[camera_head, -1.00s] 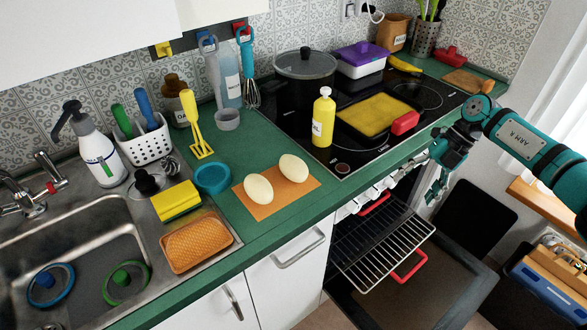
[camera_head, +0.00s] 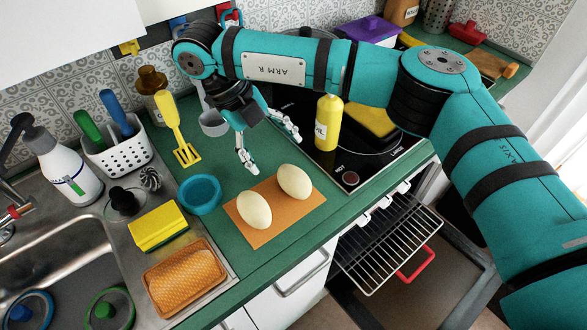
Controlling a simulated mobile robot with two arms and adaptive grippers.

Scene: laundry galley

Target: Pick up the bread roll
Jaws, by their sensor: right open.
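Two pale, cream, egg-shaped pieces that look like bread rolls lie side by side on an orange-brown board (camera_head: 270,232) on the green counter. The left roll is (camera_head: 254,210) and the right roll is (camera_head: 294,181). Which one is meant I cannot tell. My right gripper (camera_head: 270,152) is open and empty, pointing down, with its fingers spread just behind the rolls in the picture. It appears apart from both rolls; its exact height is hard to judge. My left gripper is not in view.
A blue bowl (camera_head: 201,194), yellow sponge (camera_head: 158,226) and orange textured item in a tray (camera_head: 184,277) are left of the board. A yellow bottle (camera_head: 327,122) stands right of the gripper by the black hob. An open oven with rack (camera_head: 395,248) is below.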

